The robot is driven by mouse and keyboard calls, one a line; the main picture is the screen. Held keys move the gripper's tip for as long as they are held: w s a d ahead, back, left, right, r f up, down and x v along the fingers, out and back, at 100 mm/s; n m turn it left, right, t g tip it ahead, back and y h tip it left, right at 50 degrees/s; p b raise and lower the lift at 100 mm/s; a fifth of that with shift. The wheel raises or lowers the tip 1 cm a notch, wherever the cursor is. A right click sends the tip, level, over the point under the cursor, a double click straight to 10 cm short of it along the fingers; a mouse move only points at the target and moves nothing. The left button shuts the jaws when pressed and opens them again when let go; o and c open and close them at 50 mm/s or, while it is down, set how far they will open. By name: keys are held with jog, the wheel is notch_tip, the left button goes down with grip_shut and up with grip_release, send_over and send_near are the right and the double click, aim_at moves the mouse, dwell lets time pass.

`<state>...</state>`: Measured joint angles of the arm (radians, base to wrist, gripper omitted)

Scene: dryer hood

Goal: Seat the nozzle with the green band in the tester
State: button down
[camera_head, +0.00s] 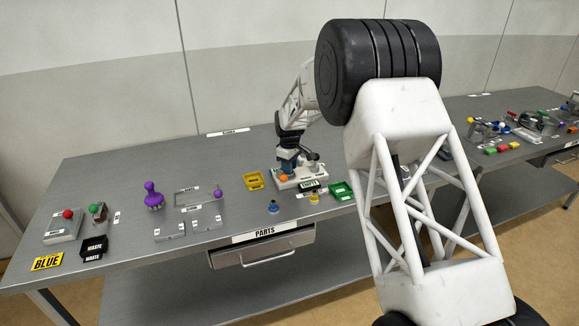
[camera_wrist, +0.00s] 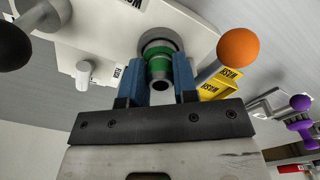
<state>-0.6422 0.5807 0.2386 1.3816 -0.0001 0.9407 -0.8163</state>
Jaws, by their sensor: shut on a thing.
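My gripper (camera_wrist: 159,82) has blue fingers and is shut on the nozzle with the green band (camera_wrist: 160,68). The nozzle's dark open end faces the wrist camera. Behind it is a round grey socket (camera_wrist: 157,42) on the white tester (camera_wrist: 95,35), lined up closely with it. I cannot tell how far the nozzle is inside the socket. In the head view my gripper (camera_head: 288,160) points down over the tester (camera_head: 299,184), and the nozzle is hidden. An orange ball knob (camera_wrist: 238,48) on a grey stem stands just right of the fingers in the wrist view.
A black knob (camera_wrist: 12,46) and a small white post (camera_wrist: 84,72) are left of the fingers. A blue nozzle (camera_head: 273,208) and a yellow nozzle (camera_head: 314,198) stand in front.

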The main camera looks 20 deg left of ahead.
jog(key=shift+f, duration=0.45)
dwell(1.2)
jog(key=c, duration=0.8)
grip_release()
jog(key=shift+o, duration=0.7)
jog(key=shift+s+f, duration=0.1)
jog(key=shift+f, duration=0.2)
jog(key=shift+r, duration=0.15)
jog(key=shift+c, duration=0.2)
jog(key=o, duration=0.3)
jog(key=shift+r, duration=3.15)
